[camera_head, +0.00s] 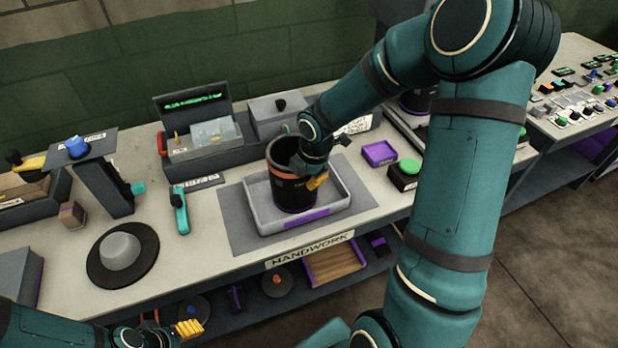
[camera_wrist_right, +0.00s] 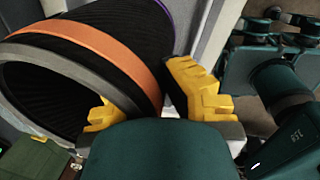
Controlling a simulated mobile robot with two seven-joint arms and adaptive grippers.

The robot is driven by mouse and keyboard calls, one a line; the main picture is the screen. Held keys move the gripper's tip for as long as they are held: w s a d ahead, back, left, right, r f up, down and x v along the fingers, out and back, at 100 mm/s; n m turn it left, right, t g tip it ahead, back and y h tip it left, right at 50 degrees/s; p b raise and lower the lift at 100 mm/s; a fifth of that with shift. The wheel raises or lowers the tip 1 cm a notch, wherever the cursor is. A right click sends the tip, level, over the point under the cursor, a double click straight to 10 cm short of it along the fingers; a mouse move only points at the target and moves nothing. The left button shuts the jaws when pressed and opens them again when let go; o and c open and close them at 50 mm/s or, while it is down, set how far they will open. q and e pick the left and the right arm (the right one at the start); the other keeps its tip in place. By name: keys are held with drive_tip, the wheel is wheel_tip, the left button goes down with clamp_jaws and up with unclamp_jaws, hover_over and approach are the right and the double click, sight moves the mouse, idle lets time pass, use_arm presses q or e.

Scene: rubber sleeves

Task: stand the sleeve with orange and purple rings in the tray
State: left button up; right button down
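The sleeve (camera_head: 291,190) is a black tube with an orange ring near its top and a purple ring at its base. It stands upright in the grey tray (camera_head: 257,214). My right gripper (camera_head: 309,177) is at the sleeve's right side, near its upper edge. In the right wrist view, one yellow finger shows at the sleeve's (camera_wrist_right: 135,60) open mouth and the other outside its wall. The fingers are spread, with the wall between them; exact contact is unclear. My left gripper (camera_head: 188,328) is low at the left, away from the sleeve; its opening is unclear.
A purple box (camera_head: 380,153) and a green-topped button (camera_head: 406,172) stand right of the tray. A grey box (camera_head: 276,115) stands behind. A shelf runs below.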

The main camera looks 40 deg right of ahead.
drive_tip(key=c, duration=1.1)
unclamp_jaws()
drive_tip(key=shift+f, duration=0.1)
drive_tip(key=shift+c, duration=0.2)
wheel_tip(320, 180, up, 12)
drive_tip(key=s+p, duration=0.2)
drive_tip(key=p, duration=0.1)
drive_tip(key=shift+s, duration=0.1)
